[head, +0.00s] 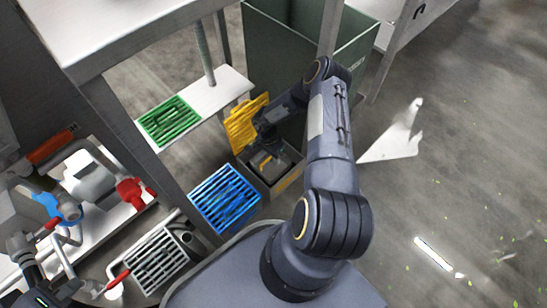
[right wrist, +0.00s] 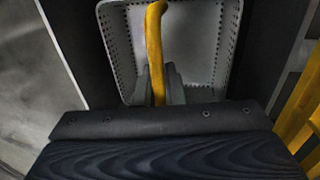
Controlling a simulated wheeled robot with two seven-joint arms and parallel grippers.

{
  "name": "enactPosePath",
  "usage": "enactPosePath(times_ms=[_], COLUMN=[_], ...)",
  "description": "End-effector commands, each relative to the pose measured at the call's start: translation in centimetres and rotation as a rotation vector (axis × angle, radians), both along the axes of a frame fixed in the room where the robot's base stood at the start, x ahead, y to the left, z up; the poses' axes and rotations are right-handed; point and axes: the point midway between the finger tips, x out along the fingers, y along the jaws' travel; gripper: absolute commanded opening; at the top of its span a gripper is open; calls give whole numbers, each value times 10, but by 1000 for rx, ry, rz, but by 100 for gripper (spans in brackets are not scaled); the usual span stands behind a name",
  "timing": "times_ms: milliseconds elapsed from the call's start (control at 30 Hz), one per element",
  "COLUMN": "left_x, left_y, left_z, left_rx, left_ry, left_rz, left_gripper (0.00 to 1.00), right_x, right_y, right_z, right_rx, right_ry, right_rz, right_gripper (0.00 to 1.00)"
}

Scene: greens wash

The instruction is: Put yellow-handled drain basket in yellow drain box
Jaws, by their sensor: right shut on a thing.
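My right gripper (head: 266,152) is shut on the yellow handle (right wrist: 155,40) of the drain basket (right wrist: 205,50), a pale grey perforated tub. In the head view the basket (head: 272,164) shows within the opening of the drain box (head: 285,184), a dark box on the floor. The yellow slotted grate (head: 243,125) stands tilted up beside the box. I cannot tell whether the basket touches the box floor. My left gripper (head: 42,298) is at the bottom left, partly cut off, and its jaws are unclear.
A blue grate (head: 225,198) and a green grate (head: 170,122) lie left of the box. A tall green bin (head: 290,50) stands behind it. A sink with red and blue fittings (head: 130,192) is at left. Open floor lies at right.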

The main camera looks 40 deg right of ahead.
Motion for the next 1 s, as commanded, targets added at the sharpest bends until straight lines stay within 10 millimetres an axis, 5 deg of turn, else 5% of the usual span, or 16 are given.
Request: enactPosePath(times_ms=[767, 800, 1000], left_x=[0, 0, 0], left_y=[0, 0, 0], left_z=[-12, -12, -11], left_rx=[0, 0, 0], left_ry=[0, 0, 0], left_rz=[0, 0, 0], left_gripper=[0, 0, 0], right_x=[0, 0, 0], right_y=[0, 0, 0], right_z=[-14, -14, -14], right_rx=[0, 0, 0], right_ry=[0, 0, 0], right_rz=[0, 0, 0], right_gripper=[0, 11, 35])
